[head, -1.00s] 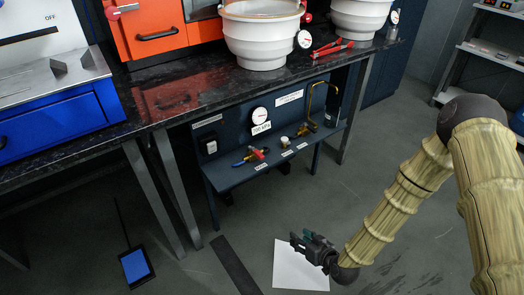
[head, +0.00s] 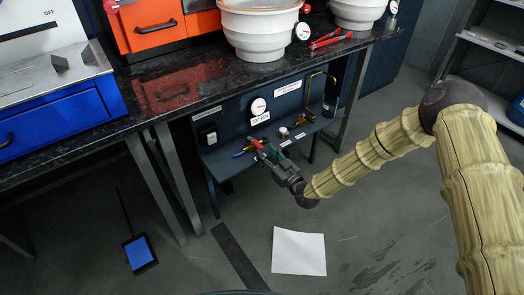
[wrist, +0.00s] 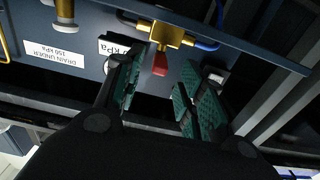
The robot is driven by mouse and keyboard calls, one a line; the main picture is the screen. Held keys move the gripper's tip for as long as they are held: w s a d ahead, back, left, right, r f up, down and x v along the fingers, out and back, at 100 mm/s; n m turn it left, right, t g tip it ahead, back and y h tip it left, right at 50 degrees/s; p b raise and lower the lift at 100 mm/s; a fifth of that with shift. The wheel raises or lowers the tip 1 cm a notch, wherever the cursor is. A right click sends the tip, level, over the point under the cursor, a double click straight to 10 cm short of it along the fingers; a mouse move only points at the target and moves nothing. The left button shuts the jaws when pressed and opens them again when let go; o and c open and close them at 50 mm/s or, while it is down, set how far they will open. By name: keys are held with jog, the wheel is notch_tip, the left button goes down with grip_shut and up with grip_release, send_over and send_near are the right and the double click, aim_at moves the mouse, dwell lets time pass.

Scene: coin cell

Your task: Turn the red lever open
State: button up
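The red lever (head: 257,143) is on a brass valve on the low shelf under the bench. In the wrist view the red lever (wrist: 160,65) hangs from the brass valve body (wrist: 162,35), with blue hose on one side. My gripper (head: 268,154) is at the valve in the head view and partly covers it. In the wrist view my gripper (wrist: 163,75) is open, its green-padded fingers on either side of the lever. The lever shows between the fingertips, with a visible gap on each side; exact depth cannot be told.
A gauge (head: 258,105) is on the panel behind the valve. The bench top (head: 190,85) overhangs the shelf. White paper (head: 299,251) lies on open floor.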

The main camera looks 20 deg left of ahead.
aim_at(262, 149)
jog(key=shift+x, duration=1.8)
grip_shut()
